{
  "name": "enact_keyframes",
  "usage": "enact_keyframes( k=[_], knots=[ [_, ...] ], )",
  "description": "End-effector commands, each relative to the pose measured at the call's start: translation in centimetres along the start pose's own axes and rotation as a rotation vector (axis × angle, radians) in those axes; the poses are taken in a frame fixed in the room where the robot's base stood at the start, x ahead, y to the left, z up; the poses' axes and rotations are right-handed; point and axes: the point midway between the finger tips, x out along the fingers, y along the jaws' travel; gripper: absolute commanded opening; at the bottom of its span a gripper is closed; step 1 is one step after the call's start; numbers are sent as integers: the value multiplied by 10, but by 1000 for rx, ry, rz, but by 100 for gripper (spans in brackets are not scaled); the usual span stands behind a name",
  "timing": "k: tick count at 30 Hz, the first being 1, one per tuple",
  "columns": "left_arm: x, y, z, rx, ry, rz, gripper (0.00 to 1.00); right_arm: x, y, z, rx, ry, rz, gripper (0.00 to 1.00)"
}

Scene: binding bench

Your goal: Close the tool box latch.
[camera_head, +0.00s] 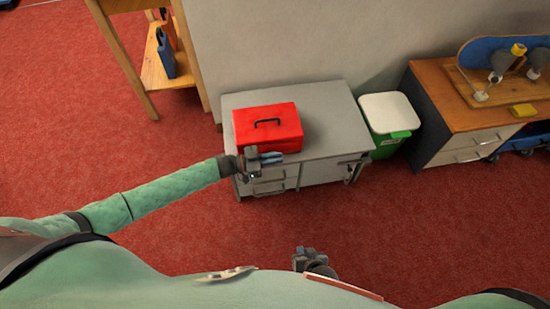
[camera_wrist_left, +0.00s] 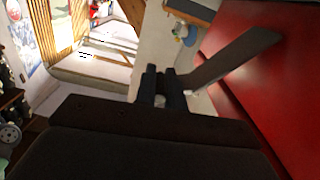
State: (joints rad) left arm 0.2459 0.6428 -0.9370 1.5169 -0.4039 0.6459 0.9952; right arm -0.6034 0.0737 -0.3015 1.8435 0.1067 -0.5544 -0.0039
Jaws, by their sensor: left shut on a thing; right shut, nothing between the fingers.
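The red tool box (camera_head: 267,127) stands on a grey cabinet with its lid down and a dark handle on top. My left gripper (camera_head: 272,158) is at the box's front side, near its lower edge. In the left wrist view the box's red side (camera_wrist_left: 268,60) fills the right. There my left gripper's fingers (camera_wrist_left: 165,85) are shut on a dark flat piece (camera_wrist_left: 235,58), which looks like the latch and sticks out at an angle beside the red face. Its joint to the box is not clear. My right gripper (camera_head: 312,259) is shut and empty, low in the head view, far from the box.
The grey cabinet top (camera_head: 325,125) is clear to the right of the box. A white-lidded green bin (camera_head: 390,115) stands beside the cabinet. A wooden-topped drawer unit (camera_head: 470,125) is further right, a wooden stand (camera_head: 130,55) at the upper left. The red floor is open in front.

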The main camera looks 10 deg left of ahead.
Motion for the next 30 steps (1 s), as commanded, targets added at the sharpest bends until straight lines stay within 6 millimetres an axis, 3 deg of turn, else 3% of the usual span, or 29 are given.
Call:
enact_keyframes(
  k=[3, 15, 16, 17, 26, 30],
  knots=[
    [0, -7, -9, -12, 1, -1, 0, -8, -3, -7, 0, -1, -1, 0],
    [0, -10, -8, -12, 0, -1, 0, -9, -4, -7, 0, -1, -2, 0],
    [0, -10, -8, -12, 0, -1, 14, -9, -4, -7, 0, -1, -2, 0],
    [0, -10, -8, -12, 0, -1, 20, -9, -4, -7, 0, -1, -2, 0],
    [-1, -9, -8, -12, 0, -1, 20, -9, -4, -7, 0, -1, -2, 0],
    [-12, -10, -8, -12, -1, -1, 20, -8, -3, -7, 0, -1, -1, 0]
  ],
)
